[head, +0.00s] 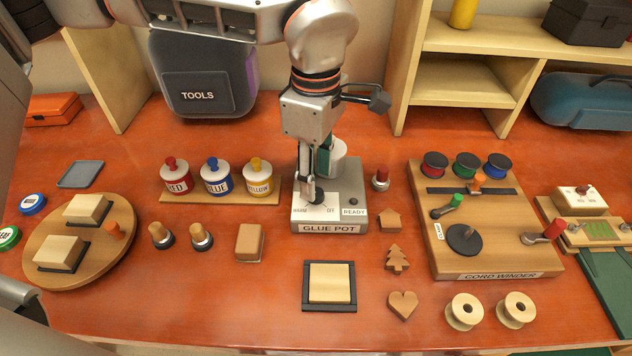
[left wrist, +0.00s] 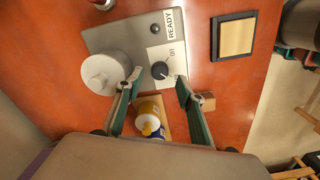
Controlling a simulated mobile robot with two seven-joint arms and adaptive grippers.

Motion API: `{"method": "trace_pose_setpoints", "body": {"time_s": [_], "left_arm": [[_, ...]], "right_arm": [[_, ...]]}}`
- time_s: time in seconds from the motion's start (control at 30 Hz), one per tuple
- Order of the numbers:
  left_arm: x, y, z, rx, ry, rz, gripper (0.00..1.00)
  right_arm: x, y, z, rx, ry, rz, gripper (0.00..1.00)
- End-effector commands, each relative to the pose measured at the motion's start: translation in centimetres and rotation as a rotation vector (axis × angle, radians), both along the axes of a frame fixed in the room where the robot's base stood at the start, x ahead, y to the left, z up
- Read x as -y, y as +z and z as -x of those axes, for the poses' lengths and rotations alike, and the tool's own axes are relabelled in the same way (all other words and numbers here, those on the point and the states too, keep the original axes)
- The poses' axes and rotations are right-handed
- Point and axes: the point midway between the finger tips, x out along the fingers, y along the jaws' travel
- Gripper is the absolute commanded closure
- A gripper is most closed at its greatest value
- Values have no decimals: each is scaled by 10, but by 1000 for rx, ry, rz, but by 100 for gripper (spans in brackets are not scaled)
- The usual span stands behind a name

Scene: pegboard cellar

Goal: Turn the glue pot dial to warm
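The glue pot (head: 329,228) is a grey box with a white lidded pot, a front label and a READY plate. Its black dial (head: 317,198) sits on a white plate between the words WARM at left and OFF at right. The dial also shows in the left wrist view (left wrist: 160,70); I cannot tell surely where its pointer aims. My left gripper (left wrist: 160,85) points down over the dial. Its fingers are apart, one on each side of the dial, with gaps visible in the left wrist view. It holds nothing. My right gripper is not in view.
Red, blue and yellow pots stand on a wooden strip (head: 220,199) left of the glue pot. A cord winder board (head: 480,262) is at right. A small red-topped piece (head: 380,179) stands close to the glue pot's right side. A framed square (head: 330,286) lies in front.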

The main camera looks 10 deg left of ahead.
Motion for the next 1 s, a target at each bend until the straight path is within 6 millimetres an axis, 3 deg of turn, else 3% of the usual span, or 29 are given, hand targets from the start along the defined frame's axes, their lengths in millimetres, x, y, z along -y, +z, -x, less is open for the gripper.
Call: {"method": "trace_pose_setpoints", "body": {"time_s": [0.2, 0.4, 0.6, 1.0], "left_arm": [[0, 48, -1, 5, 1, 2, 62], [0, 77, -1, 3, 1, 1, 62], [0, 88, 0, 2, -1, 1, 62], [0, 88, 0, 2, -1, 1, 62]], "right_arm": [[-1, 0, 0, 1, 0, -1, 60], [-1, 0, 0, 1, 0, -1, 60], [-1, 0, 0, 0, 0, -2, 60], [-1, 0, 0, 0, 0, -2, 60]]}}
